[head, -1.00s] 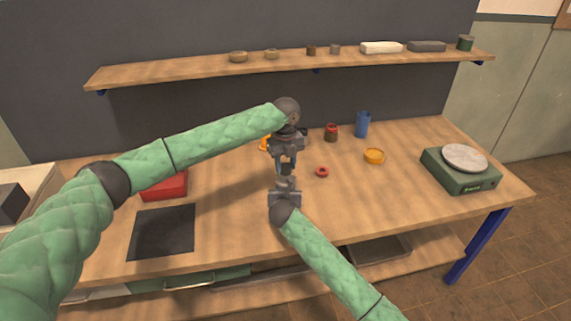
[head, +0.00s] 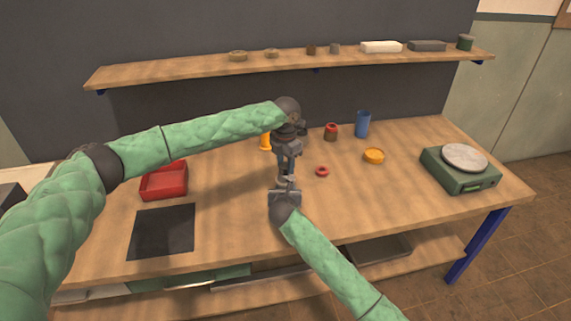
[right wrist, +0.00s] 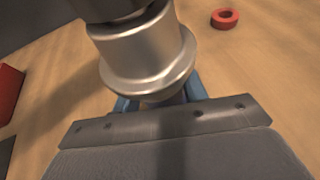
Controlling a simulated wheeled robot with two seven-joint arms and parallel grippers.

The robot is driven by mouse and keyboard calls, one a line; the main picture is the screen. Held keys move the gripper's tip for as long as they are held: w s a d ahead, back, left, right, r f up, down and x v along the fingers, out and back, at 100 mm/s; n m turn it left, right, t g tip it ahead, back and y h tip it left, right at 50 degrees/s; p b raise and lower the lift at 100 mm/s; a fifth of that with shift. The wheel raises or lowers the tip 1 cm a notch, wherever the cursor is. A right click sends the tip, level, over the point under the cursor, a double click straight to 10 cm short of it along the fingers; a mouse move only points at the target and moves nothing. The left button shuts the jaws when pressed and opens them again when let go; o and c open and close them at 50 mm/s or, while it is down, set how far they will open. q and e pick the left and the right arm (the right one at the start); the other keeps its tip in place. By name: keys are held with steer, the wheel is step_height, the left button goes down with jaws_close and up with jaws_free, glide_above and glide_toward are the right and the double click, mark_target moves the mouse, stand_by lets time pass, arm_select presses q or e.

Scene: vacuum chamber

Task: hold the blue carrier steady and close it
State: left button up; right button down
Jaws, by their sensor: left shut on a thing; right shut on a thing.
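A silver flanged metal piece (right wrist: 145,52) fills the upper middle of the right wrist view, upright, under a dark gripper part. My left gripper (head: 289,172) points down from above and is shut on this metal piece. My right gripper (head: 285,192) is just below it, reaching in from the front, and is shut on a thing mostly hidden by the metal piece. Blue parts (right wrist: 194,88) show on both sides under the flange; I take them for the blue carrier, but most of it is hidden. I cannot tell whether the metal piece touches it.
A red ring (head: 322,171), an orange round piece (head: 374,156), a red-topped jar (head: 331,132) and a blue cup (head: 362,125) stand to the right. A green scale (head: 461,170) is at far right. A red tray (head: 164,183) and dark mat (head: 162,232) lie left.

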arm_select(q)
steer(key=shift+a+r, duration=0.1)
steer(key=o, duration=0.9)
steer(key=shift+o, duration=0.2)
steer(key=shift+r, duration=2.2)
steer(key=shift+c, duration=0.5)
